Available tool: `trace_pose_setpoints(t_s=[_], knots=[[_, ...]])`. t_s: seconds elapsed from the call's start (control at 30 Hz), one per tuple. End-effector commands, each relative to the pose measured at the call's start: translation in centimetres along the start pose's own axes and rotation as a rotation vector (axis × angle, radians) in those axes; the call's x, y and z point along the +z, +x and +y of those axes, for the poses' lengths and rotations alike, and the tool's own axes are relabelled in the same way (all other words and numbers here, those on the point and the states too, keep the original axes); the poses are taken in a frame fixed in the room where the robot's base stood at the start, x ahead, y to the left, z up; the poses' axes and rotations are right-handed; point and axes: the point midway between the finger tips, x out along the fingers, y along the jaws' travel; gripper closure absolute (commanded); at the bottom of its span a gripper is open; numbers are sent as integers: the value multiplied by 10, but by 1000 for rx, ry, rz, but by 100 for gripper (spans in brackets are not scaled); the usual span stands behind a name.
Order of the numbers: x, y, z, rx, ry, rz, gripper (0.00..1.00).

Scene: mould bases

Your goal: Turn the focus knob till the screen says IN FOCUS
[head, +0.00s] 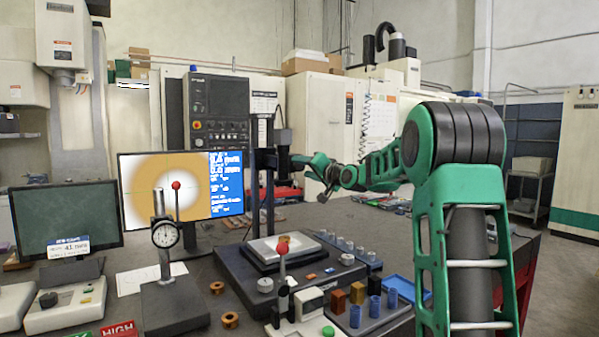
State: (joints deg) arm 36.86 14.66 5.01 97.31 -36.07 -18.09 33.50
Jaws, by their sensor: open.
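The screen (182,187) stands at the left. My green arm reaches in from the right, and my gripper (297,159) is open beside the microscope's upper head. The focus knob is not clearly visible; the head and my gripper overlap there. I cannot tell whether the fingers touch or surround it.
A dial gauge stand (165,236) with a red ball stands in front of the screen. A dark monitor (67,220) is at far left. A red-ball lever (282,262) and a tray of coloured pieces (372,316) are in front of the stage. Copper rings (230,320) lie on the bench.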

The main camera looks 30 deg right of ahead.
Motion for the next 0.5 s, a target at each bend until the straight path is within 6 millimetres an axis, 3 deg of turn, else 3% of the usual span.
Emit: trace_pose_setpoints(t_s=[0.2,0.5], knots=[[0,16,1,2,1,0,49],[0,18,1,2,0,0,49]])
